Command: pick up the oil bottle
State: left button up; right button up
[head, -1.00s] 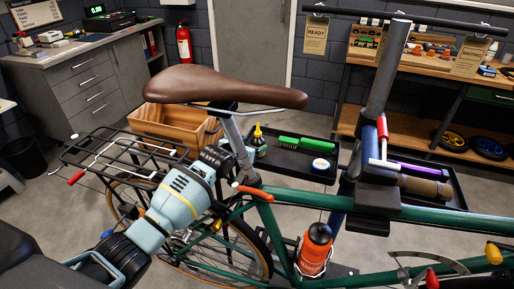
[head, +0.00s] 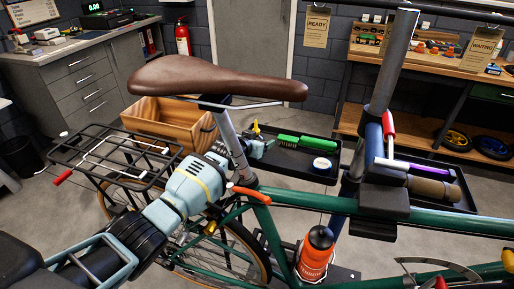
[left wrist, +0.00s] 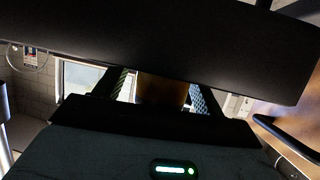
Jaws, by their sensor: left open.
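The oil bottle (head: 256,129) stands in the dark tray behind the seat post. In the head view its yellow tip shows, and most of its body is hidden by my left gripper (head: 260,147). That gripper reaches past the seat post, and its fingers are at the bottle. In the left wrist view the two fingers stand apart, with a brown-amber shape (left wrist: 162,90) between them, likely the bottle. The fingers are open; whether they touch it I cannot tell. My right gripper is not in view.
The brown saddle (head: 205,78) and seat post (head: 231,145) are close to my left arm. The tray (head: 315,155) also holds a green brush (head: 302,141) and a round tin (head: 322,165). A wooden crate (head: 165,120) and black rear rack (head: 95,160) are at left.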

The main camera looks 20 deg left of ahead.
pick_arm(q)
jog(key=shift+w+r, duration=0.1)
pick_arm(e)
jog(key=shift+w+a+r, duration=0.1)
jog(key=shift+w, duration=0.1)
pick_arm(q)
jog(key=shift+c, duration=0.7)
jog(key=c, duration=1)
jog(key=shift+o, duration=0.2)
